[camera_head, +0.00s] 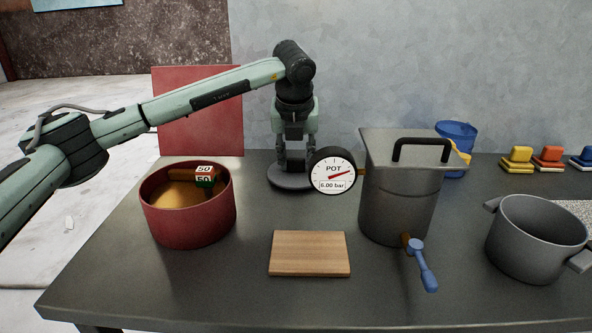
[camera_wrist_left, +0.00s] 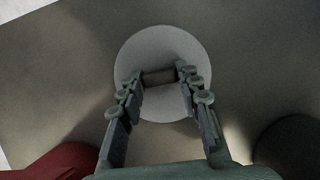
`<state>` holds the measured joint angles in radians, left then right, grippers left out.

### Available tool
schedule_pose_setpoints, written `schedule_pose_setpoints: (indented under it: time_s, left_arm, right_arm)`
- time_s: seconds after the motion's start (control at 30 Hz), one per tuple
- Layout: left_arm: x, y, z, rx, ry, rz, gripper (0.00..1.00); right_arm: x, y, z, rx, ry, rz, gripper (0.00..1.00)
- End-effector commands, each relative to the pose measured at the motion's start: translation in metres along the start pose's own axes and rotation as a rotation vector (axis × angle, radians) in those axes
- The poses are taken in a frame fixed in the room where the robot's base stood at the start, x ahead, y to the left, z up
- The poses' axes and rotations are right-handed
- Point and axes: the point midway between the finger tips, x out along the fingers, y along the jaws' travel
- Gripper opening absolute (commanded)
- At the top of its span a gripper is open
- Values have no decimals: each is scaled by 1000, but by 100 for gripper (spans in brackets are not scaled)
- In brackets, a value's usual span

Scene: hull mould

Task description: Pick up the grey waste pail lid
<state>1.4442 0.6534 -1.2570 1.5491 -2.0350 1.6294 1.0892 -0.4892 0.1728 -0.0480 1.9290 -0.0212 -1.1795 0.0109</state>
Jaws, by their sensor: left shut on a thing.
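The grey waste pail lid (camera_head: 287,184) is a round disc at the back of the table, behind the wooden board. In the left wrist view the lid (camera_wrist_left: 150,48) shows as a pale grey disc with a short bar handle (camera_wrist_left: 158,77) across its middle. My left gripper (camera_head: 294,164) points straight down over the lid. In the wrist view the fingers of my left gripper (camera_wrist_left: 160,84) are shut on this handle, one at each end. The lid looks flat and at or very near the table top; I cannot tell whether it touches. My right gripper is not in view.
A red tub (camera_head: 188,226) with a block marked 50 stands at left. A pressure gauge (camera_head: 333,171) and a tall grey pot (camera_head: 395,203) with a blue-handled tap (camera_head: 424,268) stand close right of the lid. A wooden board (camera_head: 310,254) lies in front; a grey pan (camera_head: 535,245) stands right.

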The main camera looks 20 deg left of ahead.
Motion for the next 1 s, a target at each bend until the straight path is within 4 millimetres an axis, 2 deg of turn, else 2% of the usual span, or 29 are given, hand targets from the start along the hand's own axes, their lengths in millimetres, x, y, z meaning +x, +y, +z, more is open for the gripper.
schedule_pose_setpoints:
  time_s: [0.13,0.23,0.5,0.6,0.93,1.0]
  left_arm:
    - [-4,0,2,-1,-2,-1,5]
    - [-16,-1,7,-1,-3,-2,5]
    - [-67,-1,28,-1,-4,-1,5]
    - [-80,0,34,-1,-2,-1,5]
    - [-96,0,40,-1,-1,0,5]
    - [-105,0,44,-1,-2,-1,5]
  right_arm:
    - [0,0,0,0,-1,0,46]
    - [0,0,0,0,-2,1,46]
    - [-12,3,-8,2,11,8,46]
    - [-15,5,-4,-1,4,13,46]
    - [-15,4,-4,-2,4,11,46]
    - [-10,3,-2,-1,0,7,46]
